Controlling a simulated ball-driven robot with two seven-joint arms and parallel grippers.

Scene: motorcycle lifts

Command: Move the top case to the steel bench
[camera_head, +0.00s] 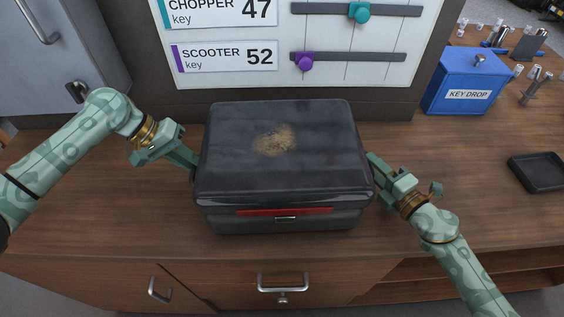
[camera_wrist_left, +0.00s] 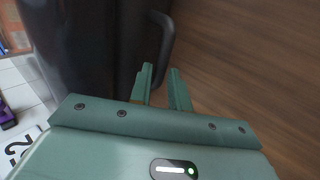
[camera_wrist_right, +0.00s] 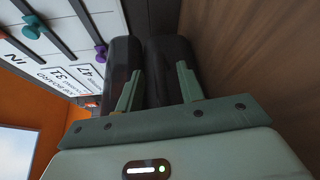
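The top case (camera_head: 280,155) is a dark, glossy box with a dusty tan patch on its lid and a red strip and latch on its front. It sits closed on the wooden bench between my grippers. My left gripper (camera_head: 193,168) is at the case's left side; in the left wrist view its fingers (camera_wrist_left: 161,72) are apart, with a dark handle (camera_wrist_left: 165,40) just beyond and between the tips. My right gripper (camera_head: 373,165) is at the right side; in the right wrist view its fingers (camera_wrist_right: 160,75) are wide apart before the dark case (camera_wrist_right: 122,55). Contact is unclear.
The wooden bench (camera_head: 120,215) has drawers with metal handles below. A key board (camera_head: 340,45) with sliders stands behind the case. A blue key drop box (camera_head: 468,82) and a black tray (camera_head: 537,172) are at the right. No steel bench is identifiable.

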